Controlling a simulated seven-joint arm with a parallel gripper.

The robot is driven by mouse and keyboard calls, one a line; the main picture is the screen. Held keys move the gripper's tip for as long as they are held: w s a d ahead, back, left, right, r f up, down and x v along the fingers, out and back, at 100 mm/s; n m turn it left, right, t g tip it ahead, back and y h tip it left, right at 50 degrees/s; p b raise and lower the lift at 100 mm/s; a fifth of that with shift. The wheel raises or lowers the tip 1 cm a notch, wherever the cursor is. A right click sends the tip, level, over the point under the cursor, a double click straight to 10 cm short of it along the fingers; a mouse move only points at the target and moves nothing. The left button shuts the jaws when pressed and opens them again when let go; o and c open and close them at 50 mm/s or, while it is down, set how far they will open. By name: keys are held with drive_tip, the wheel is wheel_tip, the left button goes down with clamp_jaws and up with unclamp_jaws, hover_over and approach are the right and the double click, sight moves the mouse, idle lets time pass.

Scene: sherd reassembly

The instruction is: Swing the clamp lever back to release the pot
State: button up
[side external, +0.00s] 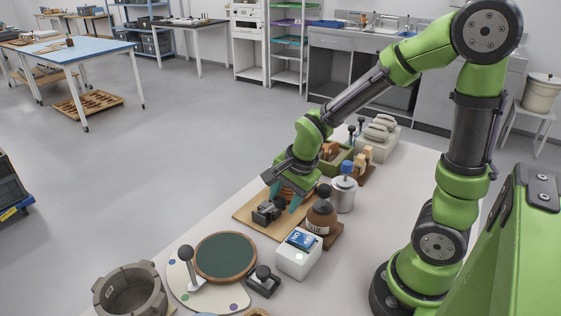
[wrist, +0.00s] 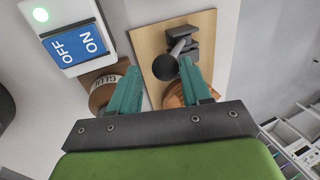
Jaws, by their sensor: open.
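The clamp (wrist: 183,42) is dark grey, with a lever that ends in a black ball knob (wrist: 165,67). It is fixed on a light wooden board (wrist: 150,33); in the side view the clamp (side external: 267,212) is near the board's front edge. The orange-brown pot (wrist: 174,98) is beside the clamp, partly hidden by a finger. My gripper (wrist: 160,69) is open, its teal fingers on either side of the knob in the wrist view. I cannot tell whether they touch it. In the side view my gripper (side external: 280,201) is low over the board.
A brown glue bottle (side external: 321,217) stands close right of the board. A white box with a blue ON/OFF switch (side external: 299,252), a green round pad (side external: 226,257), a white lever with a black knob (side external: 188,262) and a grey notched vessel (side external: 130,292) are nearer the camera. A metal canister (side external: 344,194) stands behind.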

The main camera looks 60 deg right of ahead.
drive_tip(key=shift+v, duration=1.3)
